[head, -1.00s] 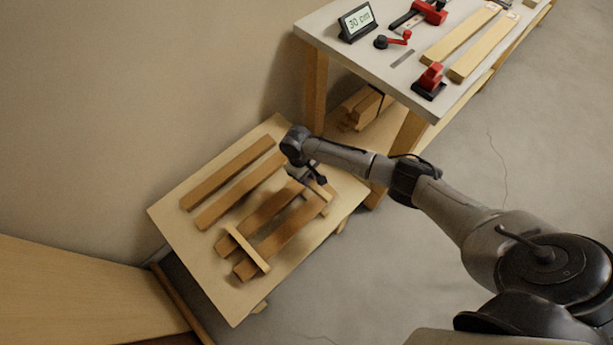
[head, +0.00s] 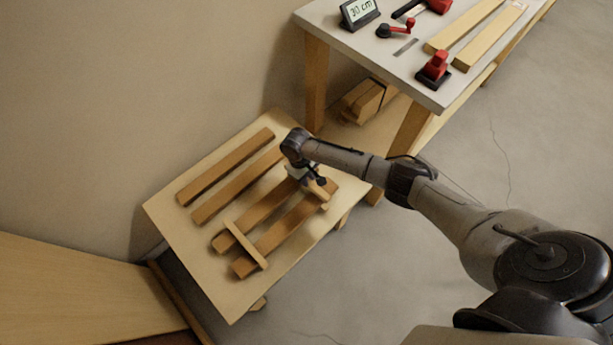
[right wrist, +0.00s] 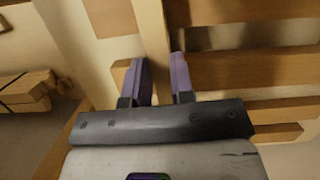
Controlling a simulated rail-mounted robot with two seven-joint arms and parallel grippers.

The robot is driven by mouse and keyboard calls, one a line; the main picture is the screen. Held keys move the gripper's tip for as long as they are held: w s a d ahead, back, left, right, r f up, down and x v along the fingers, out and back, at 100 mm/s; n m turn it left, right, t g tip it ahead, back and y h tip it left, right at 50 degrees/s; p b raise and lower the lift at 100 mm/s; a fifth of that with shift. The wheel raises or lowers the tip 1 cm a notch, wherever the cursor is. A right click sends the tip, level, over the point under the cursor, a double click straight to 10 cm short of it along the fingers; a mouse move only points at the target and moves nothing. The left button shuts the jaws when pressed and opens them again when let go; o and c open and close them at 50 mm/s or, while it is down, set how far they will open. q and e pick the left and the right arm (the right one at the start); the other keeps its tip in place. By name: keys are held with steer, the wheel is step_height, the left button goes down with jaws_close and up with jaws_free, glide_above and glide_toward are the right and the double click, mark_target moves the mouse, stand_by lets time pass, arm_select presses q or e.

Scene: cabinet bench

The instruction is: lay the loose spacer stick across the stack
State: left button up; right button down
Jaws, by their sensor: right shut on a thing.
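The low table (head: 165,215) carries two front boards (head: 290,222) lying side by side, the stack. One pale spacer stick (head: 246,245) lies across their left end. My right gripper (head: 308,177) is over their right end, shut on a second spacer stick (head: 319,194), which lies crosswise over the boards. In the right wrist view the same stick (right wrist: 152,28) runs up from between the fingertips (right wrist: 160,65), with the boards (right wrist: 255,72) passing crosswise beside it. I cannot tell whether the held stick touches the boards. My left gripper is not in view.
Two more boards (head: 226,166) lie at the back of the low table. A higher bench (head: 405,70) stands behind at right, with a red clamp (head: 435,66), pale boards and a display reading 30 cm. Wood blocks (head: 362,101) sit below it. Open floor lies at right.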

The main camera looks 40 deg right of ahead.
steer(key=shift+s+f, duration=0.15)
steer(key=shift+f, duration=0.45)
stand_by(0.3)
stand_by(0.4)
steer(key=shift+p, duration=0.35)
steer(key=c, duration=0.9)
jaws_free()
steer(key=shift+c, duration=0.6)
steer(key=shift+r, duration=0.1)
